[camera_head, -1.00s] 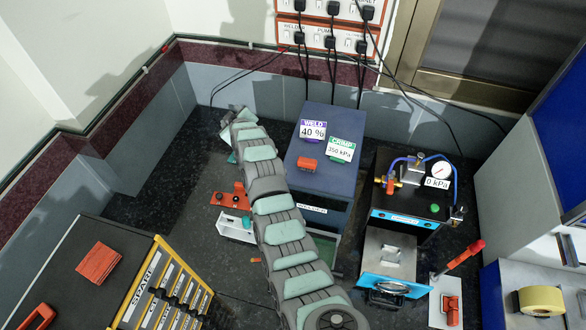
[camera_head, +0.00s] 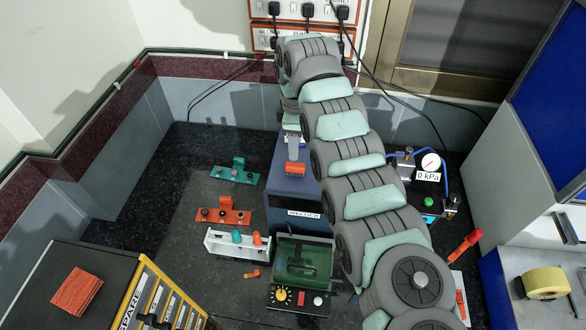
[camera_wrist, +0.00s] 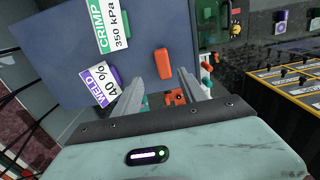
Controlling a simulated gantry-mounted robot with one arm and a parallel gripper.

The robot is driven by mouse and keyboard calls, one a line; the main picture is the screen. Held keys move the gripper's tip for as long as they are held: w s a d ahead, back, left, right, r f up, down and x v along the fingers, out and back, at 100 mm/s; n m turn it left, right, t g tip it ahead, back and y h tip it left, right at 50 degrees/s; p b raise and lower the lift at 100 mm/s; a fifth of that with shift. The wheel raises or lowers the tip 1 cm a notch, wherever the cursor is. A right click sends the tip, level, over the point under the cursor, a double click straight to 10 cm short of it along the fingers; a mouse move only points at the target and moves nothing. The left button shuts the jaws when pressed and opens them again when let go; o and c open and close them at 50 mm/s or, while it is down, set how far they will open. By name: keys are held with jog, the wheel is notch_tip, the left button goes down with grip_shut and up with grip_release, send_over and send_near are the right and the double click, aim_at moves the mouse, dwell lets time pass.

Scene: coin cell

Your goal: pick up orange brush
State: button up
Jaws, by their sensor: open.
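A small orange block-shaped item (camera_head: 295,168) lies on top of the blue welder box (camera_head: 292,190). It may be the brush, but no bristles show. In the wrist view the orange item (camera_wrist: 163,63) lies just beyond the gap between my fingertips, apart from them. My gripper (camera_wrist: 161,77) is open and empty, with one finger to each side of that gap. In the head view my gripper (camera_head: 292,143) hangs over the back of the welder box, partly hidden by my arm. Another orange-handled item (camera_head: 257,239) stands in a white rack (camera_head: 225,246).
An orange cloth (camera_head: 76,292) lies on the drawer cabinet at left. A pressure gauge (camera_head: 430,163) stands at right.

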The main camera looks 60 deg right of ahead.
aim_at(295, 164)
notch_tip(295, 164, down, 4)
jog(key=shift+r, duration=0.2)
jog(key=f, duration=0.1)
jog(key=f+p, duration=0.1)
jog(key=f, duration=0.1)
jog(key=f+p, duration=0.1)
jog(key=f, duration=0.1)
jog(key=shift+s+a+f, duration=0.1)
jog(key=shift+s+a, duration=0.05)
jog(key=shift+a, duration=0.2)
grip_shut()
